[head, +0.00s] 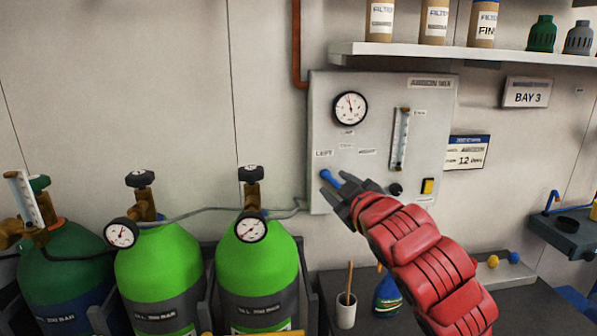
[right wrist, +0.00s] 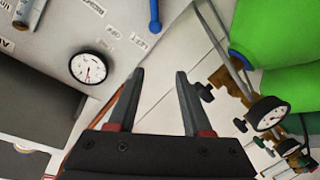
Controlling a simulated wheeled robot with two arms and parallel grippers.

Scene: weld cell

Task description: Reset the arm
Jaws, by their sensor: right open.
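My right gripper (head: 333,184) is in front of the lower left of the grey argon panel (head: 380,115). Its two dark fingers are apart, with nothing between them, also in the right wrist view (right wrist: 160,73). A blue lever (head: 326,175) shows just beyond the fingertips, its end under the "LEFT" label. In the right wrist view the blue lever (right wrist: 155,14) lies ahead of the fingers, apart from them. The lever's pivot is hidden behind my gripper in the head view. My left gripper is not in view.
Green gas cylinders (head: 160,262) with gauges stand at the left. A shelf (head: 450,52) with canisters juts out above the panel. A cup (head: 346,312) and a blue bottle (head: 388,295) stand on the bench (head: 530,305) below my arm. Bare wall lies left of the panel.

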